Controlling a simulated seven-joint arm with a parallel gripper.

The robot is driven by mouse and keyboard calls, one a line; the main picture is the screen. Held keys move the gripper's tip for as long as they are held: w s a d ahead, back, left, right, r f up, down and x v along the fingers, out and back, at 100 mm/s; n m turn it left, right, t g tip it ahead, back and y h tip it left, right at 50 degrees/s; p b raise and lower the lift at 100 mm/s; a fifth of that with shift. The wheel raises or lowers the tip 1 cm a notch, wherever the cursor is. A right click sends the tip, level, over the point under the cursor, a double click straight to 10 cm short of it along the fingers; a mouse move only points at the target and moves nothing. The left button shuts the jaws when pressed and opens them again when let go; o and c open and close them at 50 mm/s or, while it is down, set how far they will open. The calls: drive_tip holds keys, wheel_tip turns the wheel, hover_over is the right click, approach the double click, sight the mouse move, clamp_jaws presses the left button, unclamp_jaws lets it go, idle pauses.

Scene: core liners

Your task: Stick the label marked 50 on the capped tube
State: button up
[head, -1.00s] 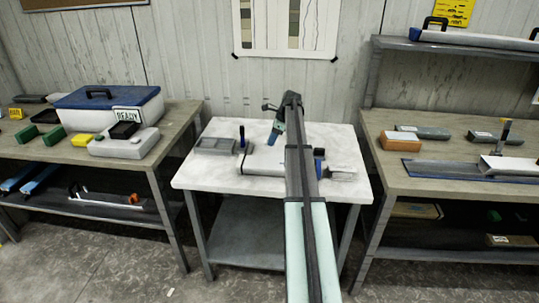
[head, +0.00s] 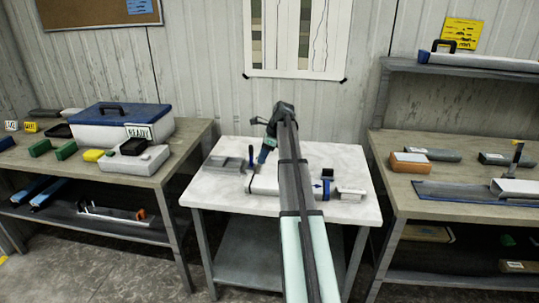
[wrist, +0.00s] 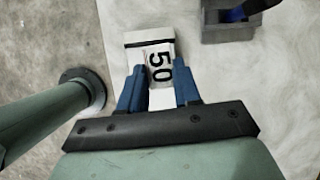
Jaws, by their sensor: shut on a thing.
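My gripper (wrist: 161,80) has its blue fingers closed around a small white label piece marked 50 (wrist: 158,62), with a black band at its far end. In the head view, my gripper (head: 264,155) hangs over the left half of the white table, behind the tube; the label is too small to make out there. The capped tube (head: 264,184) lies across the table as a pale cylinder, its middle hidden by my arm. A blue band, apparently its cap, shows at its right end.
A grey tray (head: 222,165) stands left of my gripper, and part of it shows in the wrist view (wrist: 228,31). The table's front-left is clear.

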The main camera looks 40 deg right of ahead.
drive_tip(key=s+a, duration=0.1)
drive_tip(key=s, duration=0.1)
hover_over(260, 181)
drive_tip(key=s+d, duration=0.1)
drive_tip(key=shift+m, duration=0.4)
drive_tip(key=shift+s+f, duration=0.1)
drive_tip(key=shift+f, duration=2.65)
drive_tip(key=shift+f, duration=1.2)
drive_tip(key=o, duration=1)
drive_tip(key=shift+o, duration=0.4)
drive_tip(key=o, duration=0.4)
drive_tip(key=shift+r, duration=0.1)
